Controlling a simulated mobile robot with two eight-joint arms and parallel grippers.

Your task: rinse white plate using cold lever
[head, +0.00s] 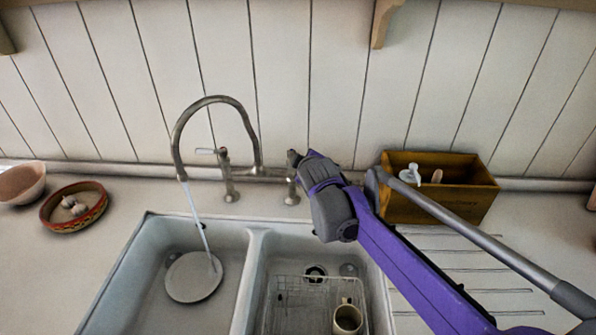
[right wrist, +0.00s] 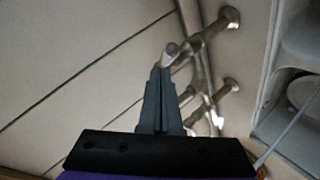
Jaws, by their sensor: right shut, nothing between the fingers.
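The white plate (head: 194,277) lies in the left sink basin. A thin stream of water (head: 200,222) runs from the arched spout of the tap (head: 218,101) onto its right part. The left lever (head: 206,151) has a pale handle and points left. My right gripper (head: 294,158) is shut and empty at the right side of the tap, hiding most of the right lever. In the right wrist view its closed fingers (right wrist: 164,72) overlap the rounded end of a lever (right wrist: 172,51); I cannot tell if they touch. No cold marking is legible. My left gripper is not in view.
The right basin holds a wire rack (head: 285,305) and a cream mug (head: 347,318). A wooden caddy (head: 440,205) with a bottle and a brush stands on the right counter. A bowl (head: 22,183) and a red-rimmed dish (head: 74,207) sit at left. The plank wall is close behind the tap.

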